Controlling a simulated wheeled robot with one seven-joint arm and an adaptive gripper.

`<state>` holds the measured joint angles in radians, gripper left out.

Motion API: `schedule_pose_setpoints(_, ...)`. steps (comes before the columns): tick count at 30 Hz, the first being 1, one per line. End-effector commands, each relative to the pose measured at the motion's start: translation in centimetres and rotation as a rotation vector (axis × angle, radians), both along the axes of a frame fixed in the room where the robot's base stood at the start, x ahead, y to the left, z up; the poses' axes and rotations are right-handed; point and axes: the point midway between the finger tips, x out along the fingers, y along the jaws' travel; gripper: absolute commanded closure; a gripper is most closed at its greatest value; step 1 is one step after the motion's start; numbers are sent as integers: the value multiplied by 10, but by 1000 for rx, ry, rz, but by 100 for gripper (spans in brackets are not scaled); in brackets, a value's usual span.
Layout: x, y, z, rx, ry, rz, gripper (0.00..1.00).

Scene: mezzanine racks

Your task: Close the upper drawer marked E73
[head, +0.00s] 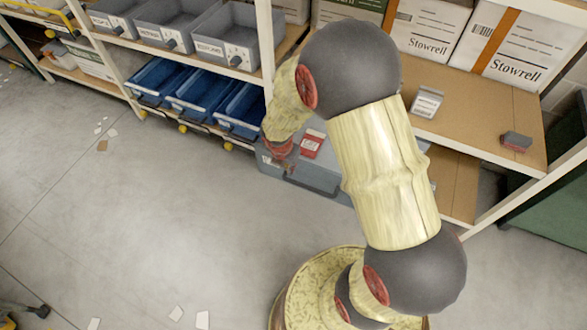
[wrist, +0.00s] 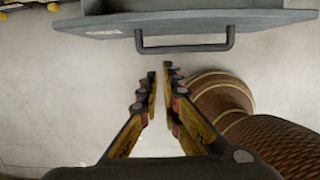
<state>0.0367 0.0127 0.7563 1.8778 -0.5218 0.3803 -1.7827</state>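A grey drawer unit (head: 322,177) stands low between the racks in the head view, partly hidden behind my arm. In the wrist view a grey drawer front (wrist: 275,20) with a bar handle (wrist: 185,47) crosses the top of the picture. Its pale label is too small to read, so I cannot confirm E73. I cannot tell how far the drawer is out. My gripper (wrist: 160,70) is nearly closed, with a thin gap between the fingers and nothing held. Its tips appear just below the handle, apart from it. In the head view my gripper (head: 280,152) is near the unit's left end.
A red and white box (head: 311,144) lies on the grey unit. Blue bins (head: 200,90) and grey bins (head: 225,38) fill the left rack. Shelves with Stowrell cartons (head: 515,46) stand right. The floor in front is mostly clear, with scattered paper scraps (head: 203,319).

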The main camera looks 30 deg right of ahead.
Motion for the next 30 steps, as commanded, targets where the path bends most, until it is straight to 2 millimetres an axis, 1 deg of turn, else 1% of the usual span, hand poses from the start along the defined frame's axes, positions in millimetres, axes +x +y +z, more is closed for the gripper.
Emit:
schedule_pose_setpoints(5, 1, -3, -15, -2, 5, 16, 100)
schedule_pose_setpoints(19, 13, -19, -102, -2, 6, 12, 100)
schedule_pose_setpoints(21, 22, -29, -99, -3, 2, 8, 100)
schedule_pose_setpoints(24, 30, -39, -98, -2, 2, 8, 100)
schedule_pose_setpoints(30, 38, -50, -97, -3, 4, 10, 100)
